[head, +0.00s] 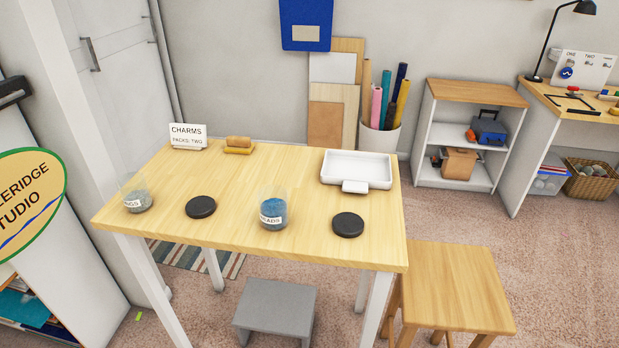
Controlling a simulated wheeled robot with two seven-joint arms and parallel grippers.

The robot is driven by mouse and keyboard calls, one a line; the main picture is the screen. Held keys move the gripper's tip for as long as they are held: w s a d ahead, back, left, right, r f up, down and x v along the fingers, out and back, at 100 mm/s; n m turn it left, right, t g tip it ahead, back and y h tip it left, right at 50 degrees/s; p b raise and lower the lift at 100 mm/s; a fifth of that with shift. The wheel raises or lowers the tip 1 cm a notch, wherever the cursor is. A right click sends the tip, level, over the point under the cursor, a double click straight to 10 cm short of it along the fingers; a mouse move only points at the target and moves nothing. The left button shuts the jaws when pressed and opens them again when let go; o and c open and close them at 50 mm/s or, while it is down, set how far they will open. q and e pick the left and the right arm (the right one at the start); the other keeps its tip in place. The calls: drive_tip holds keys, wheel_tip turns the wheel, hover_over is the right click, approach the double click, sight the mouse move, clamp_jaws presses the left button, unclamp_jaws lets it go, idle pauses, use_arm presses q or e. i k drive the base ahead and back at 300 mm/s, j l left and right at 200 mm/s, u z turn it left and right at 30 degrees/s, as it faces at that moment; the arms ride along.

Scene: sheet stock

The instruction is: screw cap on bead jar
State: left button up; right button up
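A clear bead jar (273,208) with blue contents and a label ending in "EADS" stands upright and uncapped near the table's front edge. A black cap (348,225) lies flat on the table to its right. A second black cap (201,207) lies flat to its left. Another clear jar (137,194) with grey contents and a partly readable label ending in "NGS" stands upright and open at the table's left end. Neither of my grippers shows in the head view.
The wooden table (240,185) also holds a white tray (357,169) at the back right, a "CHARMS" card (188,136) and a small wooden object (238,145) at the back. A wooden stool (455,285) stands at the right and a grey step (275,308) in front.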

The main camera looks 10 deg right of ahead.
sight(273, 200)
drive_tip(key=i+j+z, duration=0.7)
drive_tip(key=j, duration=0.2)
drive_tip(key=k+l, duration=0.05)
